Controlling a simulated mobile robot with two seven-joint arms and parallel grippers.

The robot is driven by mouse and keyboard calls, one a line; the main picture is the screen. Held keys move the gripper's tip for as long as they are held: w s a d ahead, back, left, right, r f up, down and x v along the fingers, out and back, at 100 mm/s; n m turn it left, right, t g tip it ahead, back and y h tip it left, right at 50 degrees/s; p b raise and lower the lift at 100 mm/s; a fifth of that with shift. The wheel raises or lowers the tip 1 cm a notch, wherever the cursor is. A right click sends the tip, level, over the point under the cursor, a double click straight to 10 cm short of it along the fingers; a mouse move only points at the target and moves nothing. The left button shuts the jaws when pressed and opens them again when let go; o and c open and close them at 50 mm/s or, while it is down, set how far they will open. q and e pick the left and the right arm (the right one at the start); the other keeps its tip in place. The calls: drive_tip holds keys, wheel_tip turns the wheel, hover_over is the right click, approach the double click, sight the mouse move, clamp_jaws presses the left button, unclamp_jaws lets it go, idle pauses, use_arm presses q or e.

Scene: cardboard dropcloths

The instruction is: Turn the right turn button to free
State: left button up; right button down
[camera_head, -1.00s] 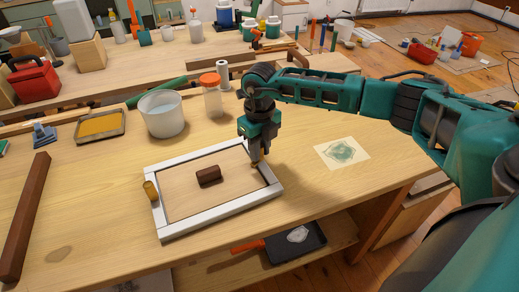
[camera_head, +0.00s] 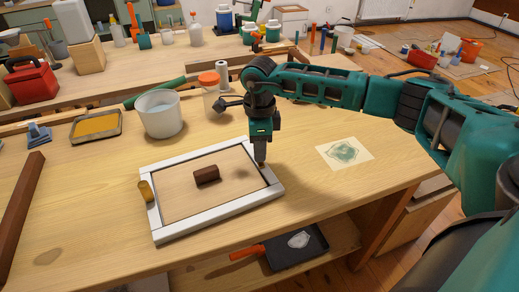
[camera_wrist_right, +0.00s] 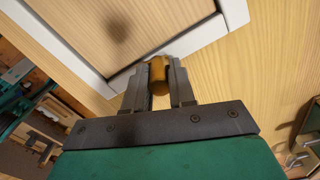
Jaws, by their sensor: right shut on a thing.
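A white-edged frame (camera_head: 219,214) with a wooden panel (camera_head: 180,197) lies flat on the workbench. A dark brown block-like handle (camera_head: 206,175) sits mid-panel. The left turn button (camera_head: 146,190), brass coloured, sits on the frame's left side. My right gripper (camera_head: 261,162) points down at the frame's right side. In the right wrist view, the right turn button (camera_wrist_right: 158,75) is brass and sits between the closed fingers at the white edge. The fingers hide most of it in the head view, and its exact angle to the frame is hard to tell. My left gripper is out of view.
A white bucket (camera_head: 161,114), an orange-lidded jar (camera_head: 211,92) and a yellow tray (camera_head: 96,126) stand behind the frame. A paper with a green patch (camera_head: 344,152) lies to the right. Bare bench surrounds the frame. A dark tray (camera_head: 296,246) is on the shelf below.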

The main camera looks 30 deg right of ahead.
drive_tip(key=shift+n, duration=0.7)
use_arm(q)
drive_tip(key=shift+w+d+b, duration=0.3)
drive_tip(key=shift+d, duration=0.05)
use_arm(e)
drive_tip(key=shift+n, duration=0.6)
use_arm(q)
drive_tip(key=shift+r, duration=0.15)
use_arm(e)
drive_tip(key=c, duration=0.9)
unclamp_jaws()
use_arm(q)
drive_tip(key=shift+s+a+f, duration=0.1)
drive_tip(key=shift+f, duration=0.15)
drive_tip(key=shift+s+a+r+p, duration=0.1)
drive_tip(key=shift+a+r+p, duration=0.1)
drive_tip(key=shift+p, duration=0.1)
use_arm(e)
wheel_tip(320, 180, up, 13)
